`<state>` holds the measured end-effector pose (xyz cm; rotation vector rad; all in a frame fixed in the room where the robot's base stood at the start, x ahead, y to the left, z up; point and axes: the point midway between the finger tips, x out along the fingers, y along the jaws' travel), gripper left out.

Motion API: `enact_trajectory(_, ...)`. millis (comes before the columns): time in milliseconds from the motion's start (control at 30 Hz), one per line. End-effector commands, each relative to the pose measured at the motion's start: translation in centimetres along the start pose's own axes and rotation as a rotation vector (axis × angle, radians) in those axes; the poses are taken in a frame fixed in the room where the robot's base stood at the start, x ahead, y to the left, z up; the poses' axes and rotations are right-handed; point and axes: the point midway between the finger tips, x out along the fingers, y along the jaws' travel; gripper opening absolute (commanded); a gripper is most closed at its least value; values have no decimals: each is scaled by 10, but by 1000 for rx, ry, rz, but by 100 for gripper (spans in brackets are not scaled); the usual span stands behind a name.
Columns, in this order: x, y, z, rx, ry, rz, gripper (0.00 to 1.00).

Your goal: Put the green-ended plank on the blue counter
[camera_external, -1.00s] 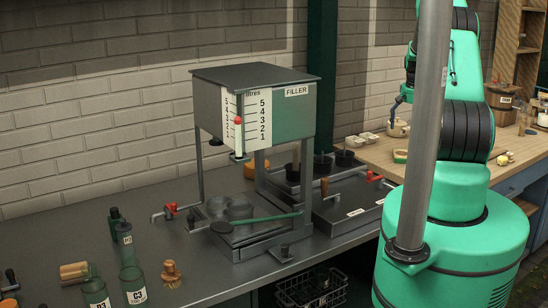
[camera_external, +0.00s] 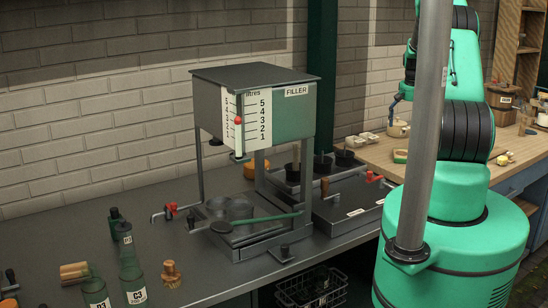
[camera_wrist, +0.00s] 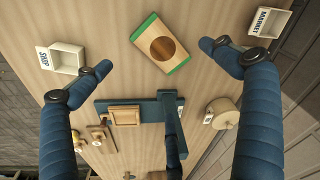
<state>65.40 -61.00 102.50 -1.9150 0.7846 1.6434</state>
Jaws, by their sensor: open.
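The green-ended plank (camera_wrist: 160,48) lies on a wooden surface in the wrist view. It is pale, with green ends and a brown round patch in its middle. My gripper (camera_wrist: 157,57) is open, its dark blue fingers spread to either side of the plank, and nothing is held between them. I cannot tell how far above the plank it is. In the external view the wood-topped counter (camera_external: 466,160) has a blue front (camera_external: 514,187). My gripper is small and partly hidden behind my arm there.
A metal filler (camera_external: 255,110) and several bottles (camera_external: 130,270) stand on the grey bench.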

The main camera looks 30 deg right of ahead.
Motion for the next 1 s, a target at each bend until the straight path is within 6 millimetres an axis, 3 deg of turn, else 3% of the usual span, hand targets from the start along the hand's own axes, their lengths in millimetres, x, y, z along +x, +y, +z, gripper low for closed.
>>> enact_trajectory(167,-38,-26,4,-30,16,-5,97)
enact_trajectory(467,-139,-94,34,-114,54,-21,97)
enact_trajectory(767,-238,-158,88,-205,94,-42,97)
enact_trajectory(1000,-307,-198,143,-278,125,-61,97)
